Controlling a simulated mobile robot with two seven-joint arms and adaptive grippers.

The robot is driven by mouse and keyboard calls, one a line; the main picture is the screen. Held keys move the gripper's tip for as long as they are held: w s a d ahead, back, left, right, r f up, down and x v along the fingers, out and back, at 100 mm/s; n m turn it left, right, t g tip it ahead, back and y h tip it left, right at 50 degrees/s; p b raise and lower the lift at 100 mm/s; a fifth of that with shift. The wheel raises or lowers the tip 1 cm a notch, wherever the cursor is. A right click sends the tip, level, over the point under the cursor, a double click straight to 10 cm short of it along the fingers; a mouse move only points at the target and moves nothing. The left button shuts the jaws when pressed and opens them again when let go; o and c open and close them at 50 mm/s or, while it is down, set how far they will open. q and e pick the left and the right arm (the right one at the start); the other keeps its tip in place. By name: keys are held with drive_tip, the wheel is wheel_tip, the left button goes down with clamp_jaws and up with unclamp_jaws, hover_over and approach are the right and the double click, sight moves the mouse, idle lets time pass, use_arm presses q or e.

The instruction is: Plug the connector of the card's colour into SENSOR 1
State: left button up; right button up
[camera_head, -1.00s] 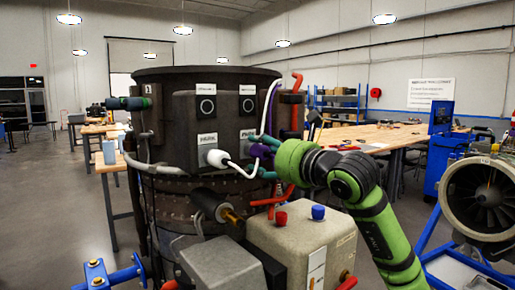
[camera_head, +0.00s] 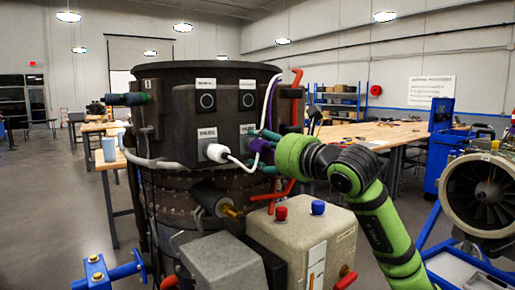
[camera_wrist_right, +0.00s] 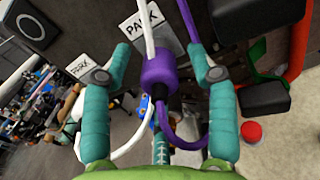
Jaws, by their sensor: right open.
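A purple connector (camera_head: 260,145) is at the lower right panel of the black drum-shaped turbine casing (camera_head: 180,76). In the right wrist view the purple connector (camera_wrist_right: 159,72) lies between the two teal fingers of my right gripper (camera_wrist_right: 158,50), with gaps on both sides. My right gripper (camera_head: 267,153) is open around it. A white connector (camera_head: 217,152) sits at the lower left panel, its cable looping right toward the purple one. The card and the SENSOR 1 marking cannot be made out. My left gripper is out of view.
A beige box (camera_head: 300,238) with a red knob (camera_head: 281,213) and a blue knob (camera_head: 317,207) stands in front. Two round dark sockets sit on the upper panels (camera_head: 206,101). White and purple cables run close to my fingers. A jet engine (camera_head: 487,193) stands at right.

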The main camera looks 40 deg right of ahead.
clamp_jaws()
drive_tip(key=shift+f, duration=0.1)
drive_tip(key=shift+s, duration=0.2)
drive_tip(key=shift+s+r+b, duration=0.2)
drive_tip(key=shift+s+b, duration=0.15)
drive_tip(key=shift+s, duration=0.1)
drive_tip(key=shift+w+f, duration=0.1)
